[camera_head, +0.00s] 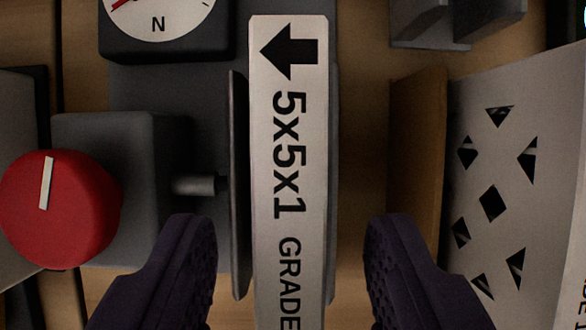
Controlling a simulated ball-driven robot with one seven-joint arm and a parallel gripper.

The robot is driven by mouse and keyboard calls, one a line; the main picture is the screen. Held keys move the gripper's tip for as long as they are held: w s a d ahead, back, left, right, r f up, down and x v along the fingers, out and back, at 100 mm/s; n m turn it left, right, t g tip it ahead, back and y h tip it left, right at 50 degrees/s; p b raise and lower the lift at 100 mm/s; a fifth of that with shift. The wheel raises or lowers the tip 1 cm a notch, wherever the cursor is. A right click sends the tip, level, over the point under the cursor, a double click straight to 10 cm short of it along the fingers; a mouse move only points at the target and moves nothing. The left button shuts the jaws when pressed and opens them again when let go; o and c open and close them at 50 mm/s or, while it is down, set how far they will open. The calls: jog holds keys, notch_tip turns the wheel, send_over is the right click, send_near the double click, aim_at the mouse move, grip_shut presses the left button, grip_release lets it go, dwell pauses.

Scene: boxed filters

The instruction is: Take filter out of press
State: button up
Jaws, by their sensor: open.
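The filter (289,180) shows its pale narrow edge, printed with a black arrow pointing left and the text "5x5x1 GRADE". It stands upright in the press, beside the dark press plate (238,185) on its left. The plate joins a rod (196,185) and a grey block (110,140) with a red knob (62,208). My gripper (290,235) is open and empty, its dark fingers one on each side of the filter, with gaps on both sides. The filter's lower end runs out of the picture.
A round gauge (158,18) marked N sits at the top left. To the right stand a brown panel (416,150) and a pale box (530,110) with cut-out triangles and diamonds. Grey blocks (455,22) are at the top right. A wooden surface (362,110) shows between filter and panel.

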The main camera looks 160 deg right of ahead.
jog(key=b+x, duration=0.1)
jog(key=x, duration=0.3)
jog(key=shift+w+b, duration=0.15)
jog(key=shift+b, duration=0.15)
jog(key=shift+r, duration=0.2)
jog(key=shift+f, duration=0.15)
grip_shut()
